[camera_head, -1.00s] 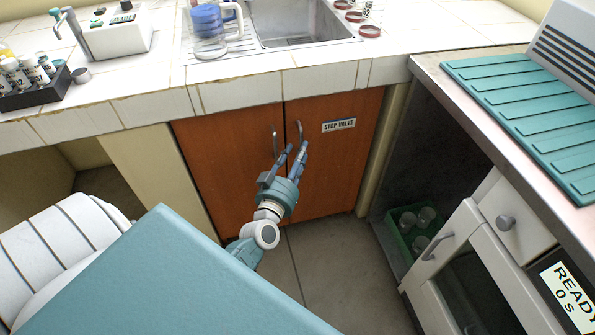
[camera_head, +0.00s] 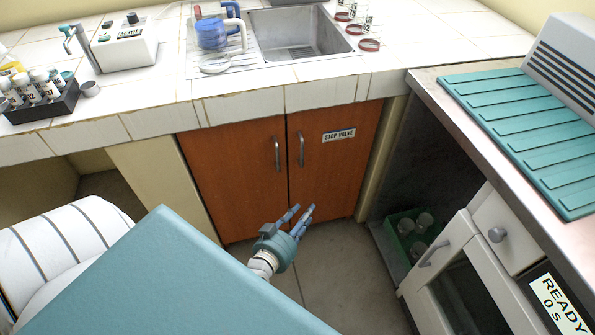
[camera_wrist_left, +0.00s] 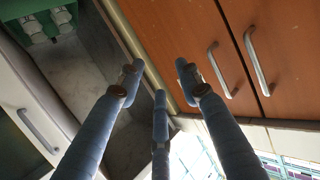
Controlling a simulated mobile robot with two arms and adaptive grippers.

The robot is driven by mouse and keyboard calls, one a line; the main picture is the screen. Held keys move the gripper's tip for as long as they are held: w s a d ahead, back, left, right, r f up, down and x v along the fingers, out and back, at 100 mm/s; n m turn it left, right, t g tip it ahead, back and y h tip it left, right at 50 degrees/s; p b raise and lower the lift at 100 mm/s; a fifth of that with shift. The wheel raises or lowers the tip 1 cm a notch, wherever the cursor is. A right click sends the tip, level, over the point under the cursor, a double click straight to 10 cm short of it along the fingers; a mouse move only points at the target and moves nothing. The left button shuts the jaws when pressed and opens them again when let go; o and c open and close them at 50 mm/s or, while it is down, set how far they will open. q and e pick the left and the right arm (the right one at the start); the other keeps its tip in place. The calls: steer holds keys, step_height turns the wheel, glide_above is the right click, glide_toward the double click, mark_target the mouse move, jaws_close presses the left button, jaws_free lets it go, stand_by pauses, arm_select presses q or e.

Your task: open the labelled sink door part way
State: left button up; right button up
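The labelled sink door (camera_head: 335,178) is the right one of two orange-brown doors under the sink, with a "STOP VALVE" label (camera_head: 339,135). It looks closed, flush with the left door (camera_head: 235,185). Its upright grey handle (camera_head: 301,149) is by the middle gap and also shows in the left wrist view (camera_wrist_left: 220,72). My left gripper (camera_head: 303,212) is below and in front of that handle, not touching it. In the left wrist view its fingers (camera_wrist_left: 158,80) are spread and empty, with the labelled door beyond them. My right gripper is not in view.
The tiled counter (camera_head: 240,108) overhangs the doors. At right stand a white cabinet (camera_head: 450,240) and a steel-topped bench (camera_head: 480,125). A green crate with glassware (camera_head: 408,238) sits in the recess. The floor before the doors is clear.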

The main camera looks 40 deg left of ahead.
arm_select(q)
steer(key=s+d+f+m+g+h+p, duration=0.1)
steer(key=s+d+f+g+p, duration=0.1)
steer(key=s+f, duration=0.4)
steer(key=s+d+f+m+g+h+p, duration=0.1)
steer(key=s+d+f+g+p, duration=0.2)
steer(key=s+f, duration=0.3)
steer(key=shift+d+f+g+h, duration=0.3)
steer(key=shift+d+f+g, duration=0.5)
steer(key=shift+f, duration=0.45)
steer(key=shift+s+d, duration=0.1)
